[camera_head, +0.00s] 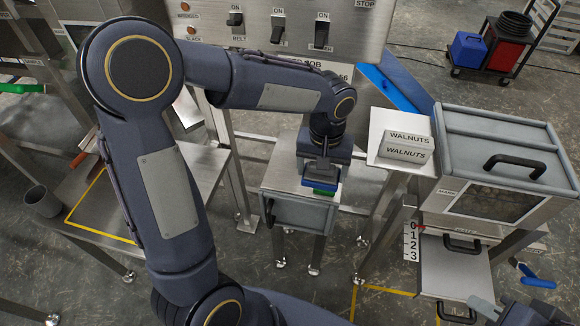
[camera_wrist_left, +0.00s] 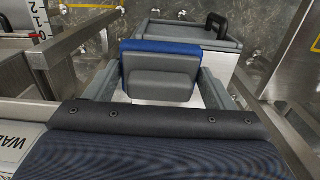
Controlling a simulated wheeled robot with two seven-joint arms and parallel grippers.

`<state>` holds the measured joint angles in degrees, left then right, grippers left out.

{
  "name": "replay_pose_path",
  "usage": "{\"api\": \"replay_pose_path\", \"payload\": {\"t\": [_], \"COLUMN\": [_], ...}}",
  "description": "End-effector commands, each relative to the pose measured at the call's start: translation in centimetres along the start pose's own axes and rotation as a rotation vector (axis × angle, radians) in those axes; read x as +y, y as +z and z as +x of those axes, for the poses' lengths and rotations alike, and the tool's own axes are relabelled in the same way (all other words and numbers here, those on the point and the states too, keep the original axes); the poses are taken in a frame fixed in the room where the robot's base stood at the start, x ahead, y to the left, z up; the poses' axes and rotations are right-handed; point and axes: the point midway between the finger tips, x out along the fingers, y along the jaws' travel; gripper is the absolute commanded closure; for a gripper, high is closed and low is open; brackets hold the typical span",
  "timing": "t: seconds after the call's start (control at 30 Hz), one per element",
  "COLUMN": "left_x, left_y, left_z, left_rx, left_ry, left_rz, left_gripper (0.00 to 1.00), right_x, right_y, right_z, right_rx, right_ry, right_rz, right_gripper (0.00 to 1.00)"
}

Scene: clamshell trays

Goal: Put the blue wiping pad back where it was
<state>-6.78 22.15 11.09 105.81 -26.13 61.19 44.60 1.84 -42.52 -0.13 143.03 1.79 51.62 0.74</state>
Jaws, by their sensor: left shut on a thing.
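The blue wiping pad (camera_wrist_left: 165,47) has a grey block-shaped handle (camera_wrist_left: 160,80), seen in the left wrist view. My left gripper (camera_head: 321,175) is shut on that handle, with one finger on each side. In the head view it points down over the small steel stand (camera_head: 283,183), and its fingers hide most of the pad. A green edge (camera_head: 322,187) shows just below the fingers; I cannot tell what it belongs to. Whether the pad touches the stand's top is not clear. My right gripper (camera_head: 486,307) is cut off at the lower right edge.
A grey lidded machine (camera_head: 500,150) stands at the right, with WALNUTS signs (camera_head: 406,147) on a plate beside it. A switch panel (camera_head: 280,30) stands behind my left arm. A steel table (camera_head: 100,215) with a yellow outline is at the left. A blue-handled tool (camera_head: 537,276) lies lower right.

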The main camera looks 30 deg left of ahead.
Motion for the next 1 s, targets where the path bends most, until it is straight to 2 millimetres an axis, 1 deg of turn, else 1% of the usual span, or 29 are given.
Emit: {"api": "replay_pose_path", "payload": {"t": [0.03, 0.1, 0.17, 0.2, 0.27, 0.5, 0.6, 0.73, 1.0], "left_x": [-0.1, -0.5, -1.2, -1.9, -3.1, -8.3, -9.6, -10.9, -12.0], "left_y": [0.3, 0.4, 0.1, -0.2, -0.9, -4.1, -4.8, -5.7, -6.4], "left_z": [-0.6, -1.1, -1.1, -0.8, -0.2, 2.5, 4.7, 6.4, 8.0], "left_rx": [0.006, 0.005, 0.003, 0.002, 0.001, 0.000, -0.002, 0.000, 0.002], "left_ry": [-0.002, -0.008, -0.010, -0.012, -0.012, -0.012, -0.011, -0.011, -0.011], "left_rz": [-0.007, -0.014, -0.018, -0.020, -0.021, -0.020, -0.017, -0.015, -0.014], "left_gripper": [0.45, 0.45, 0.45, 0.45, 0.45, 0.45, 0.45, 0.45, 0.45], "right_x": [0.2, 0.3, 0.3, 0.2, 0.2, 0.2, 0.3, 0.3, 0.4], "right_y": [0.3, 0.3, 0.3, 0.3, 0.2, 0.2, 0.3, 0.4, 0.4], "right_z": [0.5, 0.6, 0.6, 0.5, 0.5, 0.4, 0.7, 0.7, 0.8], "right_rx": [0.000, 0.001, 0.001, 0.001, 0.001, 0.001, 0.001, 0.001, 0.001], "right_ry": [0.000, 0.000, 0.000, 0.000, 0.000, 0.000, 0.000, 0.000, 0.000], "right_rz": [0.000, 0.000, 0.000, 0.000, 0.000, 0.000, 0.000, 0.000, 0.000], "right_gripper": [0.75, 0.75, 0.75, 0.75, 0.75, 0.75, 0.75, 0.75, 0.75]}}
